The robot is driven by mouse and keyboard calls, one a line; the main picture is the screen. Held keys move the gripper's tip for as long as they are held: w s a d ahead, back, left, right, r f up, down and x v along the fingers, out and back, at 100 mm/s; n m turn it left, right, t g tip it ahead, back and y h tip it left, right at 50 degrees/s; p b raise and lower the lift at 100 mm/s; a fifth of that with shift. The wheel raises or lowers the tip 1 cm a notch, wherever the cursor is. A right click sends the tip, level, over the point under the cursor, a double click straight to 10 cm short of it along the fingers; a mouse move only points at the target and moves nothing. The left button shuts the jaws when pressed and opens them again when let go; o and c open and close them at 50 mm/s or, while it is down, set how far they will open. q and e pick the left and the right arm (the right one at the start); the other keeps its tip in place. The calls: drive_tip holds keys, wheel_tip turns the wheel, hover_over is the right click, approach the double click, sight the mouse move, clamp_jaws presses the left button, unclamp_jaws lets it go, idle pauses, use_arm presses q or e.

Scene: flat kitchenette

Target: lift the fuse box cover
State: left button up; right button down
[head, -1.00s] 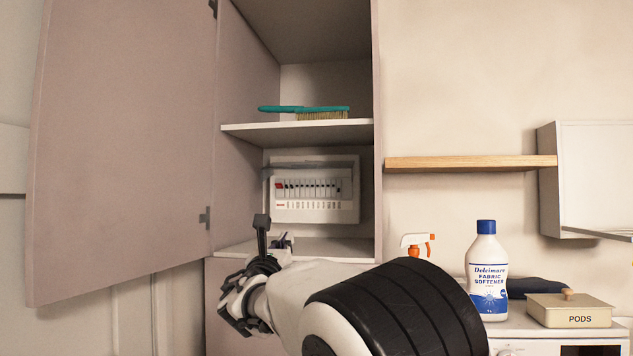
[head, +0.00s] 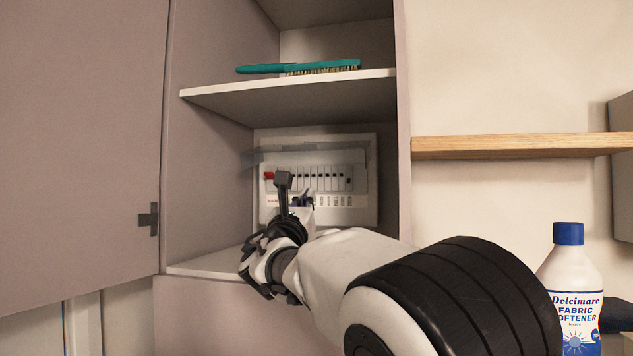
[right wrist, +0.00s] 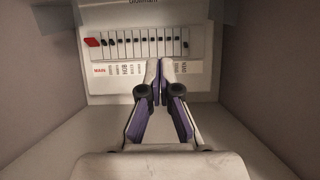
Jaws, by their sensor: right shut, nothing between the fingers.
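The fuse box (head: 365,205) is white and sits at the back of the cabinet's lower compartment. It also shows in the right wrist view (right wrist: 105,87), with a red switch and a row of dark ones uncovered. Its translucent grey cover (head: 252,158) is tilted up and juts out above the switches. My right gripper (head: 301,198) is in front of the lower part of the box, below the cover. In the right wrist view its purple-padded fingers (right wrist: 160,72) are together and empty. I cannot tell whether the tips touch the box. My left gripper is not in view.
A shelf (head: 230,97) with a teal brush (head: 320,66) is above the box. Cabinet side walls flank the compartment. The cabinet door (head: 80,130) stands open at left. A wooden shelf (head: 510,147) and a softener bottle (head: 572,290) are at right.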

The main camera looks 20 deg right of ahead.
drive_tip(key=r+p+x, duration=0.1)
drive_tip(key=p+x, duration=0.5)
drive_tip(key=x, duration=0.3)
use_arm(q)
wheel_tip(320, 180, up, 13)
drive_tip(key=p, duration=0.6)
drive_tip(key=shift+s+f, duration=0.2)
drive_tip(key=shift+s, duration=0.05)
use_arm(e)
drive_tip(key=shift+g+y, duration=0.3)
drive_tip(key=shift+g, duration=0.2)
drive_tip(key=r, duration=0.2)
drive_tip(key=s+r, duration=0.1)
drive_tip(key=r, duration=0.5)
drive_tip(key=shift+s+a, duration=0.2)
drive_tip(key=shift+a, duration=0.2)
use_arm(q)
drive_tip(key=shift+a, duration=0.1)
